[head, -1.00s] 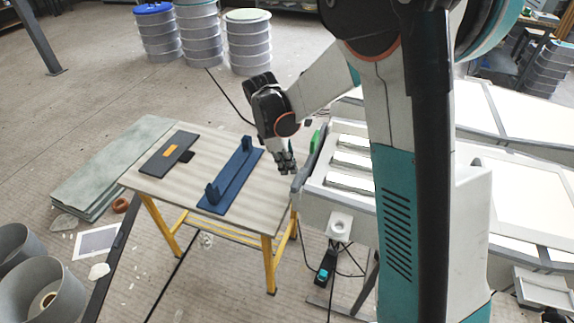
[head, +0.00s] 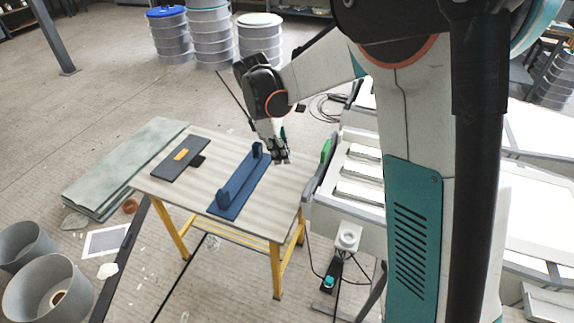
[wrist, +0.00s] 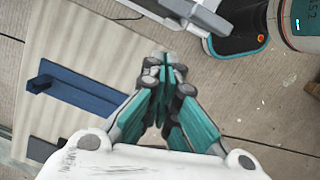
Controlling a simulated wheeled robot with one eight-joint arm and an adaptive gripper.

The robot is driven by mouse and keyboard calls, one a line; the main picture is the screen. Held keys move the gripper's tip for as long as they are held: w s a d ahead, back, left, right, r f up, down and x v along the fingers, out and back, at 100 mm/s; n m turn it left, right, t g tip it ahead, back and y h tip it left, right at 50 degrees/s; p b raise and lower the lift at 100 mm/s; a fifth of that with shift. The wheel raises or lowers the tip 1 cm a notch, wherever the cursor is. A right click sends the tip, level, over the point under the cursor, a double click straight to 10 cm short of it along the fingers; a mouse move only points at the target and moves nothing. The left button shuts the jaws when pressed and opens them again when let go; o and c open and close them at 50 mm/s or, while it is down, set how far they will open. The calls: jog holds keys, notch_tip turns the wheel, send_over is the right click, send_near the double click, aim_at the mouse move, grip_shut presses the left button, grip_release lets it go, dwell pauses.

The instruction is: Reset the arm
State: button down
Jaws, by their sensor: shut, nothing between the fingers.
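My gripper (head: 281,157) is shut and empty. In the head view it hangs fingers down above the far right part of the wooden table (head: 283,211), right of the blue holder. In the wrist view the fingertips of my gripper (wrist: 165,62) meet, with nothing between them. The blue holder (head: 238,188), a long base with an upright at each end, lies on the table. It also shows at the left of the wrist view (wrist: 75,90). A dark flat plate with an orange label (head: 181,158) lies on the table's left part.
A white mould bench (head: 350,208) with a green-handled tool (head: 326,150) at its edge stands right of the table. Greenish sheets (head: 125,170) lie on the floor at left. Grey buckets (head: 48,285) stand at front left and drums (head: 208,38) behind. Open floor lies between.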

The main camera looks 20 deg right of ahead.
jog(key=shift+p+v, duration=0.3)
jog(key=shift+v, duration=1.3)
jog(key=s+d+r+m+t+y, duration=0.1)
jog(key=s+r+m+t, duration=0.1)
jog(key=s+r+m, duration=0.3)
jog(key=s+d+r+m+t+y, duration=0.1)
jog(key=s+d+r+t, duration=0.15)
jog(key=s, duration=0.45)
jog(key=s+f+m+t+b, duration=0.1)
jog(key=s+m+t, duration=0.3)
jog(key=s+m, duration=0.3)
jog(key=s, duration=0.3)
jog(key=shift+s+y+b, duration=0.3)
jog(key=shift+b, duration=0.05)
